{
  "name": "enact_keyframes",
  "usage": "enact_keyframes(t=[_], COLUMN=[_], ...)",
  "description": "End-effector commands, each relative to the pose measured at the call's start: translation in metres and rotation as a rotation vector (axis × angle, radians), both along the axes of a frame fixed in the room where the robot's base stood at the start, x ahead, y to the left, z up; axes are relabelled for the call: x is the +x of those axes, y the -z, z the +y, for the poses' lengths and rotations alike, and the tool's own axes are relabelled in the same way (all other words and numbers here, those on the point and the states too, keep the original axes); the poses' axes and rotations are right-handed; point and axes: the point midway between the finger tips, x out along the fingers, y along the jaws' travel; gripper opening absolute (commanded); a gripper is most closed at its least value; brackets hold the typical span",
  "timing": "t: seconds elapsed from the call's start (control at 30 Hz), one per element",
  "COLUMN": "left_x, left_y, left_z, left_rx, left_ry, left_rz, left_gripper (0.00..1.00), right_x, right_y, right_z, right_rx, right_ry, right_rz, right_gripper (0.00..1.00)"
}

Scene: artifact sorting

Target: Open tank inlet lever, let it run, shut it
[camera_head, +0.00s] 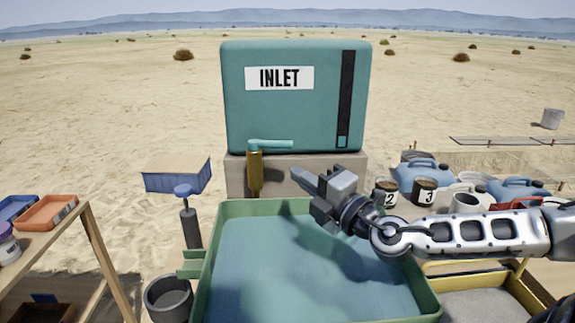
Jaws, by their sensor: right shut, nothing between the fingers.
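The teal tank (240,115) with a white INLET label (279,78) stands on a grey-brown block (230,175) at the centre. A dark vertical strip (346,90) on its front shows a small teal patch at the bottom. A brass tap (255,175) stands before the tank, and its teal lever (272,144) points right, roughly level. My right gripper (298,174) is shut and empty, right of the tap and lower in the picture than the lever. It appears apart from both. My left gripper is out of view.
A green-rimmed basin (213,270) of bluish water lies below the gripper. Numbered cans (425,192) and blue jugs (420,172) stand at right. A black bucket (168,300), a dark blue-topped pump-like object (188,215) and a wooden shelf (95,245) are at left.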

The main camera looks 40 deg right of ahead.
Motion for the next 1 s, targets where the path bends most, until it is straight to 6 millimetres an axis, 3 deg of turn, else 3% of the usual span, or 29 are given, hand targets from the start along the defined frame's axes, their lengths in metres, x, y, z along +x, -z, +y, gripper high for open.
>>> enact_keyframes(t=[0.43,0.6,1.0], left_x=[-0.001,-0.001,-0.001], left_y=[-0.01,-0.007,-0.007], left_z=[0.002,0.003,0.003], left_rx=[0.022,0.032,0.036], left_ry=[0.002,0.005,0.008], left_rz=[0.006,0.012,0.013], left_gripper=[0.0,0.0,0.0], right_x=[0.047,0.065,0.075], right_y=[-0.013,-0.015,-0.016], right_z=[0.008,-0.01,-0.017], right_rx=[0.005,0.001,0.001], right_ry=[-0.006,-0.003,-0.005], right_rz=[-0.006,-0.002,0.0], right_gripper=[0.0,0.0,0.0])
